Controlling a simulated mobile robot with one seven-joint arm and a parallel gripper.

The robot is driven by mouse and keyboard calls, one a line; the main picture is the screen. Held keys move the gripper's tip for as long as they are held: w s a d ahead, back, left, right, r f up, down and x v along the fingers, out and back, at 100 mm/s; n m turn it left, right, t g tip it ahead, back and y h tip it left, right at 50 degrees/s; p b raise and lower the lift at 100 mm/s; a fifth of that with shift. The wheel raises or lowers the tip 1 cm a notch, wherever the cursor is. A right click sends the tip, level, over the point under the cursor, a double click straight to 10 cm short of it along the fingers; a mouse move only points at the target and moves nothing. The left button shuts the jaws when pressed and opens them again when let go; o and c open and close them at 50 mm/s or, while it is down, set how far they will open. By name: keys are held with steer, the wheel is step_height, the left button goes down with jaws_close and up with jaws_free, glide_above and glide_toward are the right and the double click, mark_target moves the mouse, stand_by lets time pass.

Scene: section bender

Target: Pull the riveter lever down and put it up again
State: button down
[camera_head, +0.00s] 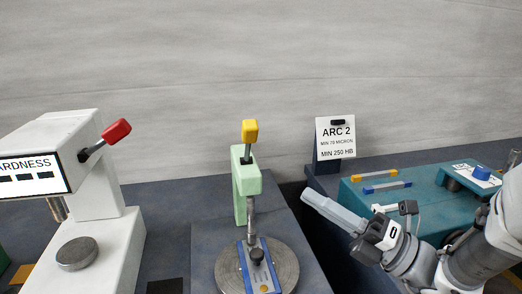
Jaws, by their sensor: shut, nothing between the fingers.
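The riveter (246,180) is a pale green upright press in the middle of the view. Its lever (250,132) has a yellow knob and points straight up from the top of the press. My gripper (306,194) is on the right, apart from the riveter and lower than the lever knob. Its fingers are shut with nothing between them and point up and to the left.
A white hardness tester (97,128) with a red-tipped lever (117,131) stands on the left. A round metal plate (228,272) with a blue fixture (258,268) lies under the riveter.

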steer(key=shift+a, duration=0.1)
steer(key=b, duration=0.2)
glide_toward(245, 136)
steer(key=a, duration=0.5)
steer(key=shift+w+a+r, duration=0.15)
steer(key=shift+w+r, duration=0.7)
steer(key=shift+w, duration=0.3)
steer(key=shift+w+r, duration=0.1)
steer(key=shift+r, duration=0.05)
steer(key=shift+r+p, duration=0.15)
steer(key=shift+p, duration=0.8)
